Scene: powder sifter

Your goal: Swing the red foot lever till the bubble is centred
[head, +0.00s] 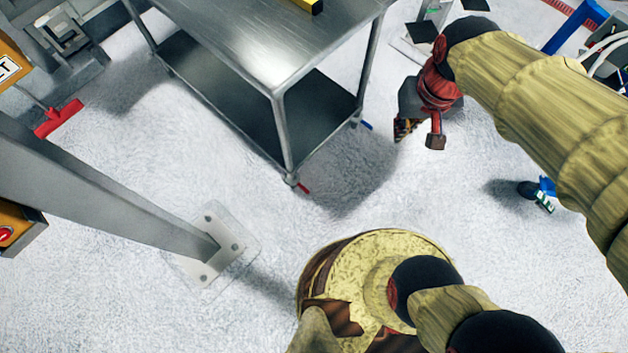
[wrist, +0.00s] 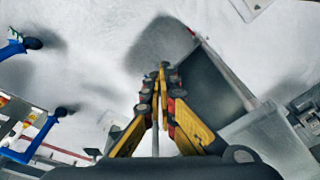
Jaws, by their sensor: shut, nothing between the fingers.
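A small red lever (head: 303,188) sticks out at the foot of the steel table's (head: 210,30) near leg, just above the floor. A small blue lever (head: 366,125) sits at the foot of the right leg. A yellow block (head: 308,5) on the tabletop is cut off by the upper edge; I cannot see any bubble on it. My gripper (head: 402,132) hangs right of the table, apart from both levers. In the wrist view, its yellow fingers (wrist: 163,68) are together with nothing between them, pointing towards the white floor.
A grey post with a bolted base plate (head: 208,248) stands left of centre. A red T-shaped handle (head: 60,118) is at the left. A small blue and green object (head: 545,190) stands at the right. The floor between the table and my base is clear.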

